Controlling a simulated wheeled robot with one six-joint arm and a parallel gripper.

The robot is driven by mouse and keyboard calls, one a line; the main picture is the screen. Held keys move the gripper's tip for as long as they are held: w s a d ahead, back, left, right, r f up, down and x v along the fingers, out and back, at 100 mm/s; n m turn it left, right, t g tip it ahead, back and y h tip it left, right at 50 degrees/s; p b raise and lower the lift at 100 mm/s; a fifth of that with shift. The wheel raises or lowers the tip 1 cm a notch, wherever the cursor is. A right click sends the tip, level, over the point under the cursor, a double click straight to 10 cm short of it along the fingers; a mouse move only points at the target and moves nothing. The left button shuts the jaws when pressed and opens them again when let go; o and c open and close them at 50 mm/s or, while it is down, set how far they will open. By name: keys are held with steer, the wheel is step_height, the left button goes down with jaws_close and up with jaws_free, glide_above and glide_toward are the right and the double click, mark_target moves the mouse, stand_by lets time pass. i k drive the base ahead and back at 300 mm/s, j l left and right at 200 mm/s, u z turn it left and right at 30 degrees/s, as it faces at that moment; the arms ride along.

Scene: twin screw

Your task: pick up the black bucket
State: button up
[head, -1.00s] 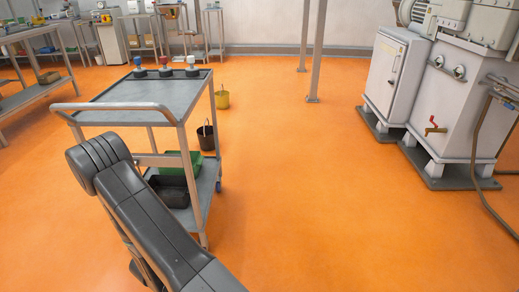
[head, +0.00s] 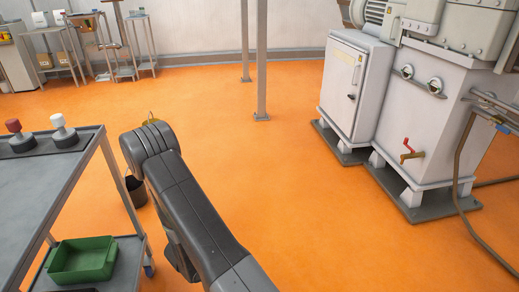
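The black bucket (head: 136,190) stands on the orange floor in the head view, left of my arm and just behind the cart. My arm hides its right part. A yellow bucket (head: 151,119) is farther back, mostly hidden behind my arm, with only its top showing. My arm reaches up from the bottom middle of the view. My gripper is not in view.
A grey cart (head: 60,190) stands close on the left, with a green bin (head: 83,260) on its lower shelf. A large grey machine (head: 430,120) with a hose stands at right. A post (head: 261,65) rises behind. The floor between is clear.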

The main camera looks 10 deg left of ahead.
mark_target(132, 187)
steer(key=i+u, duration=0.35)
steer(key=i, duration=0.5)
steer(key=i+l+u, duration=0.1)
steer(key=i+u, duration=0.25)
steer(key=i, duration=0.5)
steer(key=i+j+u, duration=0.15)
steer(key=i+u, duration=0.25)
steer(key=i, duration=0.15)
steer(key=i+u, duration=0.45)
steer(key=i+l+u, duration=0.2)
steer(key=i+u, duration=0.2)
steer(key=i, duration=0.25)
steer(key=i+j, duration=0.1)
steer(key=i, duration=0.35)
steer(key=u, duration=0.05)
